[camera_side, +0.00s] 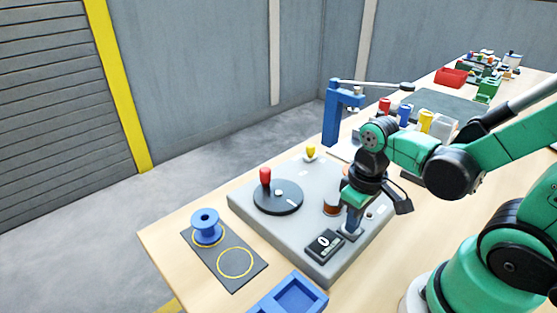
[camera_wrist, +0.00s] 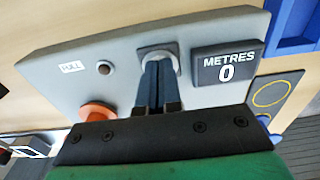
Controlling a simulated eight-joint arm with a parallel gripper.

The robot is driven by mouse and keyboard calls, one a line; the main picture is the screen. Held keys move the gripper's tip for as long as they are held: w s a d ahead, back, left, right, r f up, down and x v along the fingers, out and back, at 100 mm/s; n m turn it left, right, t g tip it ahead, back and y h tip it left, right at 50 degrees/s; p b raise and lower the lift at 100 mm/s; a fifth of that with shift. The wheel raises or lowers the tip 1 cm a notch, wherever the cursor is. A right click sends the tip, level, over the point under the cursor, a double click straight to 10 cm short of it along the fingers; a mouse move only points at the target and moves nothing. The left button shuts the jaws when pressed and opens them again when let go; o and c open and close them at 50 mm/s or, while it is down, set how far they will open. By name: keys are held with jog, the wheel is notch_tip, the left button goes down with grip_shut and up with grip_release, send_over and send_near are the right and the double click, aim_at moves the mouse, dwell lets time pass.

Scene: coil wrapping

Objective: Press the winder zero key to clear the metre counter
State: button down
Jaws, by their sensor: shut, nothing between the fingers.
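The grey winder base (camera_side: 243,203) carries a dark metre counter (camera_side: 325,246). In the wrist view the counter (camera_wrist: 227,64) reads "METRES 0". Beside it is a light-rimmed key (camera_wrist: 172,49), mostly hidden by my fingers. My gripper (camera_side: 351,226) is shut and empty, pointing down at the key, right of the counter in the side view. In the wrist view my gripper's dark blue fingertips (camera_wrist: 158,64) lie together over the key. They look to be on or very near it; I cannot tell whether it is pressed in.
A black disc (camera_side: 285,205) with a red-handled crank (camera_side: 265,175) is on the base. A copper-coloured spool (camera_side: 331,205) stands close to my gripper. A blue spool (camera_side: 207,222) sits on a dark mat (camera_side: 245,282). A blue tray (camera_side: 262,305) is at the front.

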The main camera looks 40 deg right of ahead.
notch_tip(320, 180, up, 8)
dwell(0.7)
jog(key=shift+f, duration=0.1)
dwell(0.4)
jog(key=w+a+r+t, duration=0.1)
jog(key=w+a+t, duration=0.1)
jog(key=w+t, duration=0.4)
jog(key=shift+w+a+r+t, duration=0.15)
jog(key=shift+w+a+t, duration=0.1)
jog(key=shift+t, duration=0.15)
